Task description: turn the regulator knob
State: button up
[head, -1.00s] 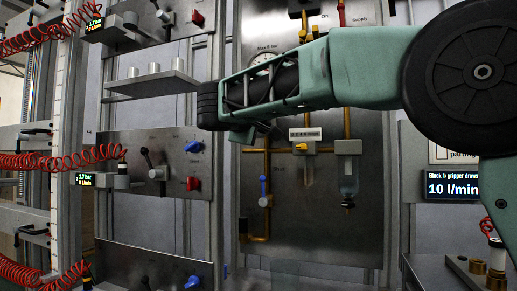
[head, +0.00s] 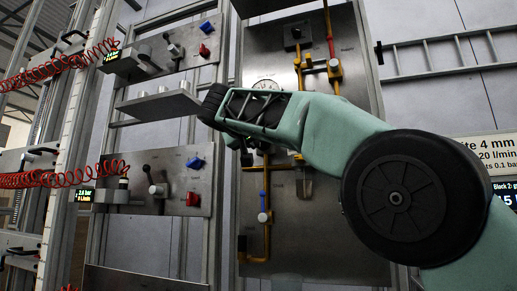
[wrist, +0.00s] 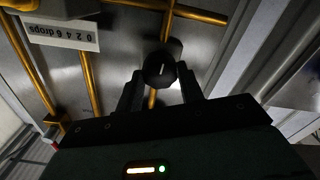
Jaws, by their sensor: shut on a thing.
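In the wrist view the black regulator knob (wrist: 159,68) is round, with a short white mark on its face. It stands in front of a metal panel with brass pipes. My gripper (wrist: 160,78) is shut on this knob, with one dark finger on each side. In the head view my teal arm covers the knob and the fingers. A round white pressure gauge (head: 265,85) shows just above my arm there, partly hidden; its reading is too small to tell.
The steel panel (head: 340,225) carries brass pipes and a blue-handled valve (head: 264,207) below my arm. A steel shelf (head: 160,105) with white cylinders is to the left. Red coiled hoses (head: 60,178) hang at far left. A ladder-like rail (head: 450,52) is at upper right.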

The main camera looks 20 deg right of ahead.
jog(key=shift+f+m+b, duration=0.1)
jog(key=shift+m+b, duration=0.4)
jog(key=shift+m, duration=0.6)
jog(key=o, duration=1)
jog(key=b+v, duration=0.2)
jog(key=v, duration=1.5)
jog(key=shift+s+a, duration=0.1)
